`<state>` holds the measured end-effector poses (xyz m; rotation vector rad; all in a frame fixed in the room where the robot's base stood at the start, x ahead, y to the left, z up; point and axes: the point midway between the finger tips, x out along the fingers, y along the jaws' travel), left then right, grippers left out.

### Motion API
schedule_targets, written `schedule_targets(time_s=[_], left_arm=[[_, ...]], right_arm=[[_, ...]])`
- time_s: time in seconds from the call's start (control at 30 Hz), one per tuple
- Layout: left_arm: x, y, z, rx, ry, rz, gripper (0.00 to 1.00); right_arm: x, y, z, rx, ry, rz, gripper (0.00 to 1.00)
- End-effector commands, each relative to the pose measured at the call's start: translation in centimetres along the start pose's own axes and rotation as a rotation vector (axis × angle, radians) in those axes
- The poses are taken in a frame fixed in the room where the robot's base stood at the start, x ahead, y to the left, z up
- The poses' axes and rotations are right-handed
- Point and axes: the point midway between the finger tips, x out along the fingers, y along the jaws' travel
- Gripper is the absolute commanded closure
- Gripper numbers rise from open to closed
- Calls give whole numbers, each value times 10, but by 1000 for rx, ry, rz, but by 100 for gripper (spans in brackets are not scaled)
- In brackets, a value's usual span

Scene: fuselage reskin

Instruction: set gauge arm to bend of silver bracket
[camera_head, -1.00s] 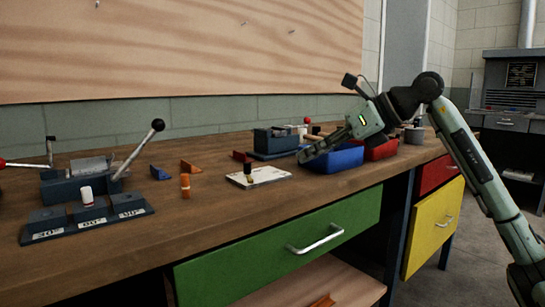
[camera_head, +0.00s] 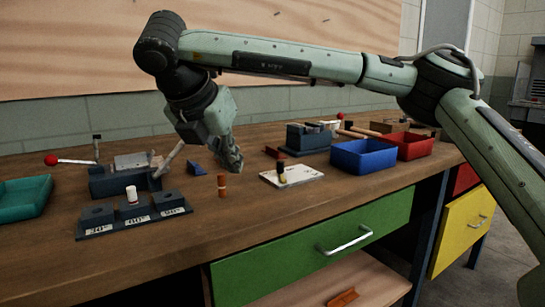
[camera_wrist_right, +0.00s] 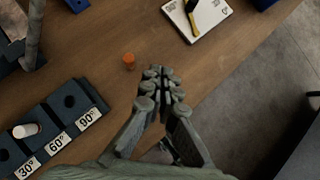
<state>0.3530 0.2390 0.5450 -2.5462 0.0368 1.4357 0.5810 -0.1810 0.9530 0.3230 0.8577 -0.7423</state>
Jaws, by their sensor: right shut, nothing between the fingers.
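My right gripper (camera_head: 238,168) is shut and empty above the bench, just right of and above the orange peg (camera_head: 222,186). In the right wrist view its closed fingertips (camera_wrist_right: 162,77) sit beside the orange peg (camera_wrist_right: 129,61). A white card (camera_head: 304,177) with an upright yellow-and-black piece (camera_head: 282,173) lies to the right; I cannot tell if this piece is the gauge arm. A silvery plate (camera_head: 131,161) sits on the dark bending tool (camera_head: 108,183); I cannot tell if it is the silver bracket. My left gripper is out of view.
A dark angle block labelled 30°, 60°, 90° (camera_head: 110,225) holds a white peg (camera_head: 131,193) in its 60° position. A teal tray (camera_head: 25,197) is at left. A blue bracket (camera_head: 195,168), a blue bin (camera_head: 362,156) and a red bin (camera_head: 415,147) stand on the bench. The front right-middle is clear.

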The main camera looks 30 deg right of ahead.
Motion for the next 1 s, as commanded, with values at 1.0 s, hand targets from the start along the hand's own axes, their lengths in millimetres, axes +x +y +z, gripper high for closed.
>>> schedule_targets(time_s=[1.0], left_arm=[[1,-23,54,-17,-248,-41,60]], right_arm=[[107,-32,68,147,-158,-97,100]])
